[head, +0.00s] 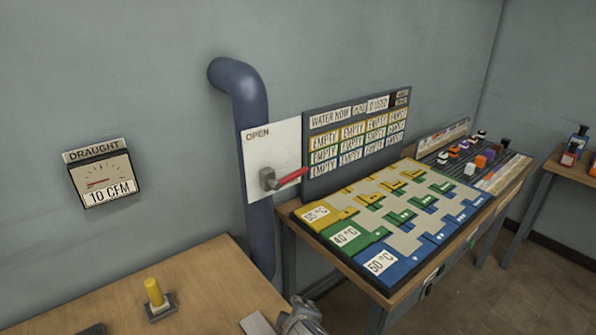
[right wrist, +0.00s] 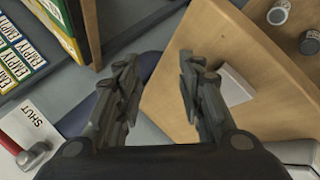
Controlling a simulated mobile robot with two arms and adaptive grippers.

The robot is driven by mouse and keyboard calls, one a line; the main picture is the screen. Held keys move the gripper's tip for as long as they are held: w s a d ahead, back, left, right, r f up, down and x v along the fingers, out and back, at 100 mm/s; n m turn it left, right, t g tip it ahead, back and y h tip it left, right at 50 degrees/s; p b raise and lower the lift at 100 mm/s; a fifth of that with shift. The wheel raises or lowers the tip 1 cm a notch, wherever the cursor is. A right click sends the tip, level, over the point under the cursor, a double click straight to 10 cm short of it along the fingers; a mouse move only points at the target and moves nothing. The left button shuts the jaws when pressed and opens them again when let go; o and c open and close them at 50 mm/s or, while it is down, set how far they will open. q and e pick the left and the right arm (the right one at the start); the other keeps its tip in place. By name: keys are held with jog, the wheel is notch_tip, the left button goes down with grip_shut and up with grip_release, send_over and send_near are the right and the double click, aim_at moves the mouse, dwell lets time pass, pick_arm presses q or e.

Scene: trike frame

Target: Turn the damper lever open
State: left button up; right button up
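The damper lever has a red handle (head: 290,177) on a grey pivot (head: 268,179). It points right and slightly up from a white plate (head: 265,140) in front of the blue pipe (head: 250,100). The plate reads OPEN at its top left. In the right wrist view the plate (right wrist: 55,95) reads SHUT, and the red handle (right wrist: 10,142) shows at the left edge. My right gripper (head: 303,316) is at the bottom of the head view, below and apart from the lever. In the right wrist view its fingers (right wrist: 158,85) are apart with nothing between them. My left gripper is not in view.
A wooden table (head: 205,285) with a yellow peg (head: 154,292) stands at the lower left. A draught gauge (head: 102,180) reading 10 CFM hangs on the wall. A bench (head: 295,225) with coloured temperature trays stands close right of the lever, with a board (head: 320,185) behind.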

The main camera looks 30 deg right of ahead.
jog(key=w+d+r+n+t+h, duration=0.3)
jog(key=w+d+r+h, duration=0.15)
jog(key=w+r, duration=0.65)
jog(key=n+t+h, duration=0.2)
jog(key=t, duration=0.1)
send_near(296, 176)
jog(key=p+x, duration=0.2)
jog(key=x, duration=0.7)
jog(key=shift+w, duration=0.1)
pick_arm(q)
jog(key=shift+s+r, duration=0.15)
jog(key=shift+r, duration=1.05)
pick_arm(e)
jog(key=shift+x, duration=1)
jog(key=shift+f, duration=0.15)
grip_shut()
